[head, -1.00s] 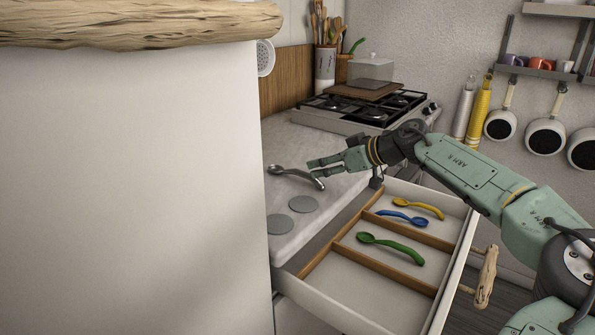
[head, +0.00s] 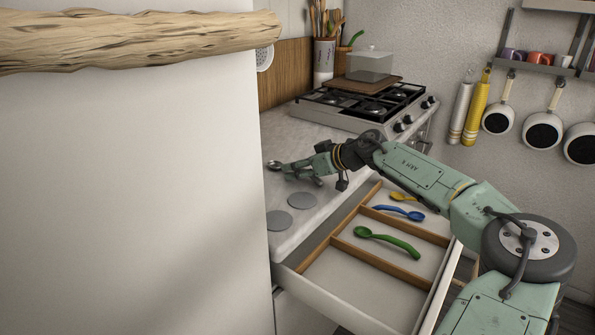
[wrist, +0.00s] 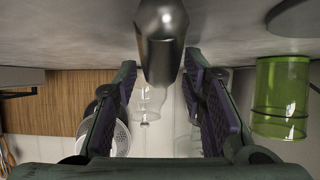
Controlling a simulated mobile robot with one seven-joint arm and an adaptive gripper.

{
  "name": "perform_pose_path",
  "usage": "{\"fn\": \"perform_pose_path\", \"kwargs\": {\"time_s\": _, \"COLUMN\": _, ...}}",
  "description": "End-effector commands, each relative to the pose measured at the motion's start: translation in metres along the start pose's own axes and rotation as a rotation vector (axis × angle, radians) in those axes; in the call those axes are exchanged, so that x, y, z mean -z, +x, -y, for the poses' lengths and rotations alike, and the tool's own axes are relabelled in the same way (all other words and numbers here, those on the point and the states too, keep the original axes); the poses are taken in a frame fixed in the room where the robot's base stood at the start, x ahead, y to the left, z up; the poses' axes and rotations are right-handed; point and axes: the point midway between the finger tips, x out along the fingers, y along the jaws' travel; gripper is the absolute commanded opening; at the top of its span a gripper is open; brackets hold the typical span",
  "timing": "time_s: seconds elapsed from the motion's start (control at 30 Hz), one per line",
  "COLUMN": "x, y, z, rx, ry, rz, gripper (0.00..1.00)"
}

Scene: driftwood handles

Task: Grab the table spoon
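The metal table spoon (head: 274,166) lies on the pale countertop, left of the drawer. In the head view its bowl end shows and my gripper (head: 293,172) hides the rest. In the wrist view the spoon's shiny metal (wrist: 162,45) shows at the top, between the fingertips of my gripper (wrist: 160,85). The fingers are open, with gaps on both sides of the spoon. I cannot tell whether either finger touches it.
An open drawer (head: 340,307) with wooden dividers holds a green spoon (head: 388,241), a blue spoon (head: 400,212) and a yellow spoon (head: 402,197). Two grey discs (head: 302,200) (head: 279,220) lie on the counter. A stove (head: 362,110) stands behind. A large white panel (head: 130,190) fills the left.

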Motion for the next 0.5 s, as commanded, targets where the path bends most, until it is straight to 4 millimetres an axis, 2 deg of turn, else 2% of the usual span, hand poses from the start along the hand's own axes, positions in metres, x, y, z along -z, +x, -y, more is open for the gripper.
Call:
{"fn": "perform_pose_path", "kwargs": {"time_s": 0.07, "x": 0.0001, "y": 0.0, "z": 0.0002, "rx": 0.0, "ry": 0.0, "rz": 0.0, "gripper": 0.31}}
{"fn": "perform_pose_path", "kwargs": {"time_s": 0.5, "x": 0.0002, "y": -0.0002, "z": 0.0003, "rx": 0.001, "ry": 0.0, "rz": 0.0, "gripper": 0.02}}
